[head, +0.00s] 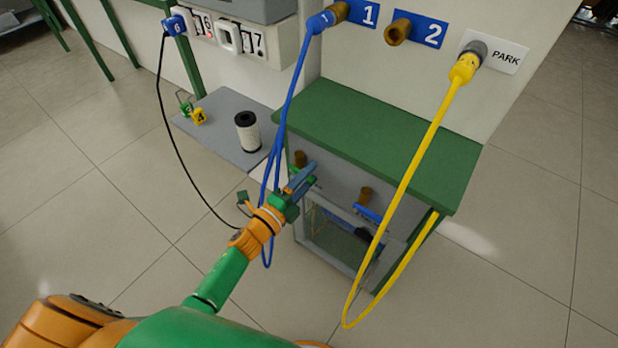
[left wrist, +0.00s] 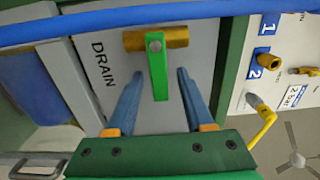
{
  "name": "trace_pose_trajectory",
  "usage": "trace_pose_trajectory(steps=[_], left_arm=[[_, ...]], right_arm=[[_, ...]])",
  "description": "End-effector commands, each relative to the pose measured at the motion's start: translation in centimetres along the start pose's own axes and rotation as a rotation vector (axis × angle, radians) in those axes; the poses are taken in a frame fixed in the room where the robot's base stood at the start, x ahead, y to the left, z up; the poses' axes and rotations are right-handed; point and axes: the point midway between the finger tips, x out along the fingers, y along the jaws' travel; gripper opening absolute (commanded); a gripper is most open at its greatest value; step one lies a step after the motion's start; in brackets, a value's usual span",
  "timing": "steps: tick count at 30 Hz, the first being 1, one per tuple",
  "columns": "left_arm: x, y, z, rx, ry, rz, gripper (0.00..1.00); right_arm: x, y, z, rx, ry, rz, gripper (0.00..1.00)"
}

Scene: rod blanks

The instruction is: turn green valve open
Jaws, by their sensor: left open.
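The green valve has a flat green lever (left wrist: 159,75) on a brass body (left wrist: 172,38), mounted on a grey panel beside the word DRAIN. In the left wrist view the lever points down the picture from the brass body toward my gripper. My left gripper (left wrist: 155,85) is open, one blue finger on each side of the lever, with gaps showing between them. In the head view my left gripper (head: 300,179) is at the front of the green-topped cabinet and hides most of the valve. My right gripper is not in view.
A blue hose (head: 290,100) hangs from port 1 close to my left gripper. A yellow hose (head: 415,165) hangs from PARK in front of the cabinet (head: 390,140). A second brass valve with a blue handle (head: 368,213) sits to the right. A white canister (head: 248,132) stands on a grey shelf.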

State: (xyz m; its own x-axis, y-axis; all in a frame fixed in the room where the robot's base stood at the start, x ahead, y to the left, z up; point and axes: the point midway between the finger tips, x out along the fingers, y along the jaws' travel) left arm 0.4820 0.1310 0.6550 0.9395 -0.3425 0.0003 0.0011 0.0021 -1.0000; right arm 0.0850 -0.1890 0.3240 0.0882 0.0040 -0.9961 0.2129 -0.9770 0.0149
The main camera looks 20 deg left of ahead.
Motion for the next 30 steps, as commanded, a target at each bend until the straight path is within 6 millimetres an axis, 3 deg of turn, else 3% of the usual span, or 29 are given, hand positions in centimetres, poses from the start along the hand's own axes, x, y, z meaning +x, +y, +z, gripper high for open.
trace_pose_trajectory(steps=[5, 11, 23, 30], left_arm=[[0.0, 0.0, 0.0, -0.001, 0.0, 0.001, 0.53], [0.0, 0.0, 0.0, -0.002, -0.001, 0.001, 0.01], [0.0, -0.2, 0.0, -0.037, -0.001, 0.002, 0.0], [0.0, -1.0, 0.1, -0.18, -0.002, 0.003, 0.0]], right_arm=[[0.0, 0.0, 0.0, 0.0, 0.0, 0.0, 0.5], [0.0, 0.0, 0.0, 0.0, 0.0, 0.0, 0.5], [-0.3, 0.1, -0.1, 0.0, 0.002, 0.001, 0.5], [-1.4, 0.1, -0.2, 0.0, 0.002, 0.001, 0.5]])
